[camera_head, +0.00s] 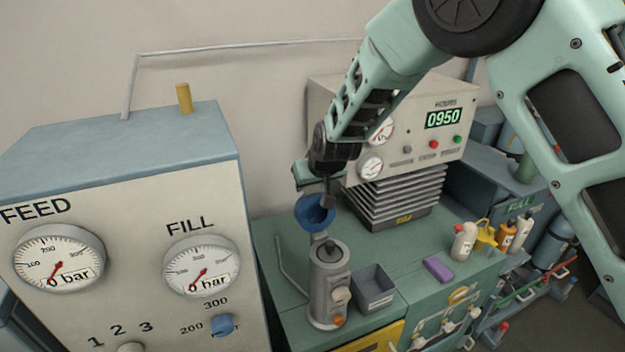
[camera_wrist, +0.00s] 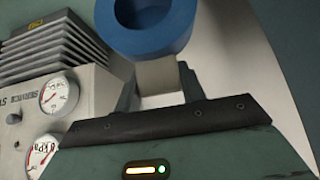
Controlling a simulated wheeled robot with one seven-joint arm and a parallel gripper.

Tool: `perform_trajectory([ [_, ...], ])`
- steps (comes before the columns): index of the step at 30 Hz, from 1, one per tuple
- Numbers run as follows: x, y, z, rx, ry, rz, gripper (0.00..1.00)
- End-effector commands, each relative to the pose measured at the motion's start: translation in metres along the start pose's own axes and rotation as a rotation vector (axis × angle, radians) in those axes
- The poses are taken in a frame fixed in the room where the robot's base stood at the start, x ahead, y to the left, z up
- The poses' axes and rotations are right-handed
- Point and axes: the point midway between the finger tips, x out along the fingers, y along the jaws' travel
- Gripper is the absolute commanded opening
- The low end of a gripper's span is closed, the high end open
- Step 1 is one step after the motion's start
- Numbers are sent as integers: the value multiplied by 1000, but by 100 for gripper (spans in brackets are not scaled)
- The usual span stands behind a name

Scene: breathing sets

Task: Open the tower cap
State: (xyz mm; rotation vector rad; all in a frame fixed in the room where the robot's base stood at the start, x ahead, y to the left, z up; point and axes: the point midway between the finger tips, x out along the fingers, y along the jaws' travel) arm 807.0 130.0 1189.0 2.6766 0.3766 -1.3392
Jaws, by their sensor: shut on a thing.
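The tower (camera_head: 327,290) is a grey upright cylinder on the green bench, with a dark knob on top and white and orange fittings low on its front. The blue cap (camera_head: 309,222), a thick hollow ring, stands tilted up above and behind the tower top, its hollow side showing. A small grey piece shows between cap and tower; I cannot tell how they join. My gripper (camera_head: 326,190) is at the cap. In the wrist view my gripper (camera_wrist: 158,80) is shut on the pale grey tab of the blue cap (camera_wrist: 178,42). The fingers partly hide the tab.
A grey open bin (camera_head: 374,290) stands right of the tower, and a bent grey rod (camera_head: 290,270) stands left. The gauge panel (camera_head: 125,235) is close at left. The bellows unit (camera_head: 398,200) is behind.

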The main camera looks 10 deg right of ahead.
Motion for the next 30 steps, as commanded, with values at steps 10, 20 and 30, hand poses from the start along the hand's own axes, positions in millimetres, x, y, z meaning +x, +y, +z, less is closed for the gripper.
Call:
perform_trajectory([
  [10, 2, 0, 2, -1, -20, 0, 0],
  [20, 2, 0, 2, -1, -20, 0, 62],
  [30, -8, 0, 1, -1, -16, 0, 62],
])
